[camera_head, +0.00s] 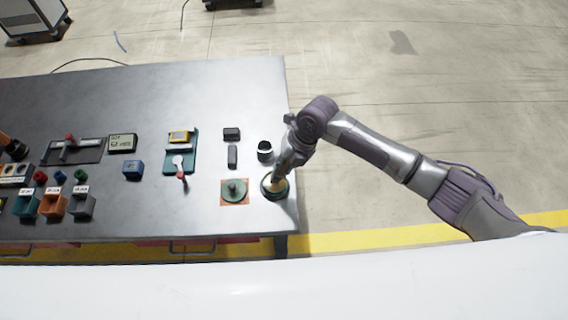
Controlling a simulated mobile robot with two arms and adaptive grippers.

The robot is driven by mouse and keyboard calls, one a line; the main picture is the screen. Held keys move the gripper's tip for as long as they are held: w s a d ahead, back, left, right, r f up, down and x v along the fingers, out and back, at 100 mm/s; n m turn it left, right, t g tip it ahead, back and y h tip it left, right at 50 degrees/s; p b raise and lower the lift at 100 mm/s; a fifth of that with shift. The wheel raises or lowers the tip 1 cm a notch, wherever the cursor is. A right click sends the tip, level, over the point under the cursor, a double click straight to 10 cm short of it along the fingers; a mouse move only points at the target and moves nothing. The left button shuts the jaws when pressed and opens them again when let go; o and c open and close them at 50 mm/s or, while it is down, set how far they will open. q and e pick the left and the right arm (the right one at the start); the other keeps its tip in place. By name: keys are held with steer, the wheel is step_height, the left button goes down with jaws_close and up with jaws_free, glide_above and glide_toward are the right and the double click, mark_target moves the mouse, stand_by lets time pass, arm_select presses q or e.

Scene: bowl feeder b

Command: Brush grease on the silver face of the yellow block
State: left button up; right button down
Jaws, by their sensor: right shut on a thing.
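The yellow block (180,135) sits on a teal fixture (193,155) in the middle of the table; its silver face is too small to make out. My right gripper (282,172) is at the table's right edge, pointing down over a round dark dish (265,193). It is shut on a slim tan thing, which looks like the brush (277,185), with its lower end in or just above the dish. The bristles and fingertips cannot be made out.
A green round part on an orange square (225,202) lies left of the dish. A black and white cylinder (265,151) and dark blocks (232,134) stand behind.

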steer(key=shift+f+b, duration=0.45)
steer(key=shift+f, duration=0.1)
stand_by(1.4)
steer(key=shift+r+p, duration=2.7)
steer(key=shift+r, duration=0.9)
